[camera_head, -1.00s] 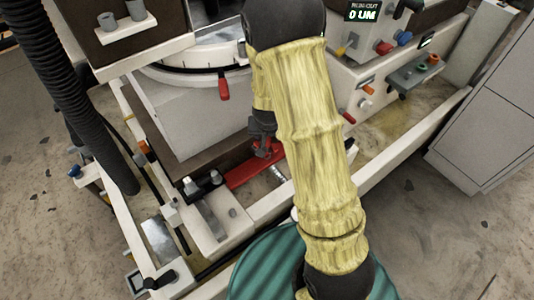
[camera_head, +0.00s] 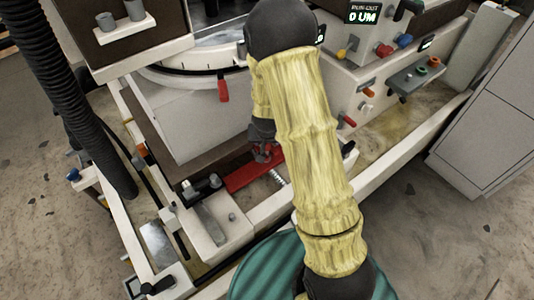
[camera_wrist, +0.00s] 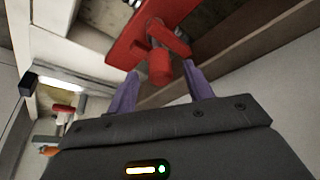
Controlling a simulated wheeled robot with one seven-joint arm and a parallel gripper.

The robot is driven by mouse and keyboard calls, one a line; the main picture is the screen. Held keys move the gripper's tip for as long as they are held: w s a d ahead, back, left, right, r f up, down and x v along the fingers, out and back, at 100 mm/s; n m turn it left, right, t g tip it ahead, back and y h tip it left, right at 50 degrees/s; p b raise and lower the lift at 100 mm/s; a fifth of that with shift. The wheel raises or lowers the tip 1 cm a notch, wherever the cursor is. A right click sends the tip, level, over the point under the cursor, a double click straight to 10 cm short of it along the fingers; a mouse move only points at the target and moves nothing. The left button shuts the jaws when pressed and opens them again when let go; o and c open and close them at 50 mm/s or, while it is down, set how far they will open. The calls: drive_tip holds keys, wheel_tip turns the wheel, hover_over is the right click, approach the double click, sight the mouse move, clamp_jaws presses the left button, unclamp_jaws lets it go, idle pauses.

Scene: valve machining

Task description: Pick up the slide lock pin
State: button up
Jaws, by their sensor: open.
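A red knob with a crossbar (camera_wrist: 159,65), which appears to be the slide lock pin, stands on a flat red plate (camera_wrist: 128,47) in the wrist view. My gripper (camera_wrist: 160,74) is open, with one purple finger on each side of the knob. I cannot tell whether either finger touches it. In the head view the red plate (camera_head: 238,178) lies low by the machine's front rail. My gripper (camera_head: 263,149) is over its far right end, and the pin is mostly hidden there by the gripper and arm.
A coiled spring (camera_head: 278,176) lies just right of the red plate. A black clamp (camera_head: 203,187) stands to its left. The machine's white body (camera_head: 190,120) rises close behind. A red handle (camera_head: 223,89) hangs above. The white front rail (camera_head: 270,208) borders the nearer side.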

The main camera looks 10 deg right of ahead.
drive_tip(key=x, duration=0.2)
drive_tip(key=shift+w+f, duration=0.15)
drive_tip(key=shift+f, duration=0.2)
drive_tip(key=shift+r, duration=0.1)
drive_tip(key=shift+c, duration=0.3)
clamp_jaws()
